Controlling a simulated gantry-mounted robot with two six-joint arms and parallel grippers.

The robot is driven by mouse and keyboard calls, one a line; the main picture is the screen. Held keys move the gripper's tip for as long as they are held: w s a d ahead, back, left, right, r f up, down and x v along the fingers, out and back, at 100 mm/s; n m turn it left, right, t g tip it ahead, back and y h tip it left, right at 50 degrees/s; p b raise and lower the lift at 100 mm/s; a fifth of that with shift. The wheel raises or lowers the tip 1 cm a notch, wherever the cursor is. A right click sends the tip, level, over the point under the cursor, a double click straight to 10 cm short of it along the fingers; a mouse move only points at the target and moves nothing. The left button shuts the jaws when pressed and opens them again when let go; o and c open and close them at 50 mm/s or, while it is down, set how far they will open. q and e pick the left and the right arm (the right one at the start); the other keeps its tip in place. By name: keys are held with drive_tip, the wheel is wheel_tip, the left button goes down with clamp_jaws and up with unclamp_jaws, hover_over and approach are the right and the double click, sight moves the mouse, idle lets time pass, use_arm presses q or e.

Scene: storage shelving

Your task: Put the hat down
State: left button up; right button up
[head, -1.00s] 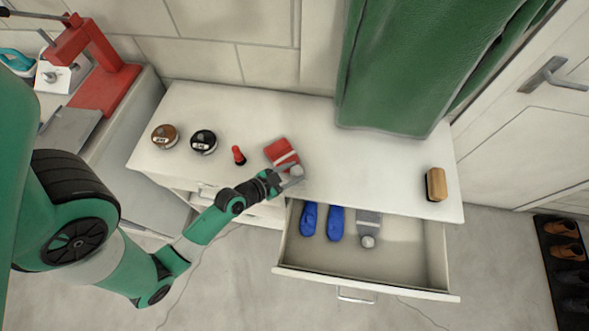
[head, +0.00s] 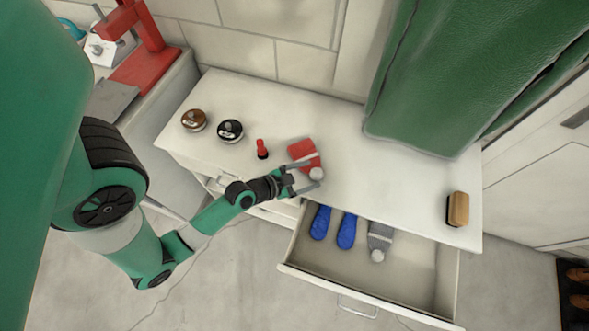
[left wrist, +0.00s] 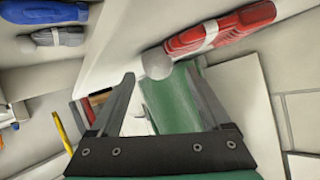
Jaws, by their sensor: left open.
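A red hat with a white band and a pale pompom (head: 303,152) lies on the white cabinet top (head: 390,175), close to its front edge. It also shows in the left wrist view (left wrist: 225,28), lying on the surface. My left gripper (head: 311,176) is open at the pompom end of the hat, with its fingers spread. In the left wrist view the open jaws (left wrist: 163,90) hold nothing, and the hat lies beyond the fingertips. A grey hat (head: 380,237) lies in the open drawer (head: 415,280). My right gripper is not in view.
A red-capped bottle (head: 262,149), a black tin (head: 230,130) and a brown tin (head: 194,120) stand left on the cabinet. A brush (head: 458,209) stands right. A green coat (head: 430,80) hangs behind.

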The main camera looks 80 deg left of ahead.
use_arm(q)
drive_tip(key=b+v, duration=0.2)
drive_tip(key=v, duration=0.7)
drive_tip(key=shift+s+r, duration=0.2)
drive_tip(key=shift+s, duration=0.15)
drive_tip(key=shift+d, duration=0.15)
